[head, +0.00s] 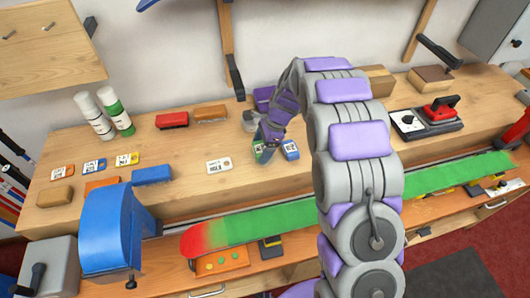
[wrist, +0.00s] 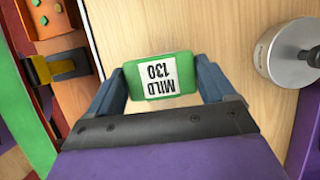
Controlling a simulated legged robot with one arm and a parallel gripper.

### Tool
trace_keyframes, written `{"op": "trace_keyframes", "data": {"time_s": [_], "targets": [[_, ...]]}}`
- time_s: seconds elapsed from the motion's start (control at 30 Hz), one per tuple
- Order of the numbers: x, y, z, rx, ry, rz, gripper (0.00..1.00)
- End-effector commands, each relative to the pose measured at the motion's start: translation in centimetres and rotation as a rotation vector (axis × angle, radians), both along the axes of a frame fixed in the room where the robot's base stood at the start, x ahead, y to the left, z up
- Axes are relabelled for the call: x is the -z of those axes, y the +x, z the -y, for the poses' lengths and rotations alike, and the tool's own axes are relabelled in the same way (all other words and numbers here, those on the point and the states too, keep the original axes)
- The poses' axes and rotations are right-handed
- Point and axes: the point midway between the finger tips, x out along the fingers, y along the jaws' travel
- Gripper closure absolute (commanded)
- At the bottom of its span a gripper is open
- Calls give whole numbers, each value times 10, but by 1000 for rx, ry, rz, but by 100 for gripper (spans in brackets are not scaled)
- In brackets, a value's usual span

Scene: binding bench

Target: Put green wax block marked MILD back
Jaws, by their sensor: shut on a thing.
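The green wax block marked MILD 130 (wrist: 160,76) sits between the two fingers of my gripper (wrist: 161,88) in the wrist view, its white label upside down. My gripper is shut on it. In the head view my gripper (head: 262,147) is low over the middle of the bench, and the green block (head: 257,150) shows partly at its fingers. I cannot tell whether the block touches the bench top. A blue labelled block (head: 291,149) is just right of it. A white tag (head: 218,166) lies to the left, its print too small to read surely.
A metal cylinder (wrist: 288,52) stands close to my gripper. Orange (head: 62,172), blue (head: 94,166) and yellow (head: 127,159) tags lie at left, near a blue block (head: 152,175). A red-green ski (head: 265,219) runs along the front. Bench around the white tag is clear.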

Motion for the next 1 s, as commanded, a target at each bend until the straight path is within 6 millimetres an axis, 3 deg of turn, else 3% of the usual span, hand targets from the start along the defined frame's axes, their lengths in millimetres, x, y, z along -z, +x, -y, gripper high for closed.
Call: {"op": "trace_keyframes", "data": {"time_s": [0.2, 0.37, 0.57, 0.6, 0.77, 1.0], "targets": [[27, 1, 16, 4, 16, -2, 61], [26, 1, 21, 5, 20, 1, 61], [30, 1, 10, 2, 9, 0, 61], [31, 1, 8, 2, 6, 1, 16], [32, 1, 3, 2, 1, 1, 0], [31, 1, 12, 1, 12, -3, 0]]}}
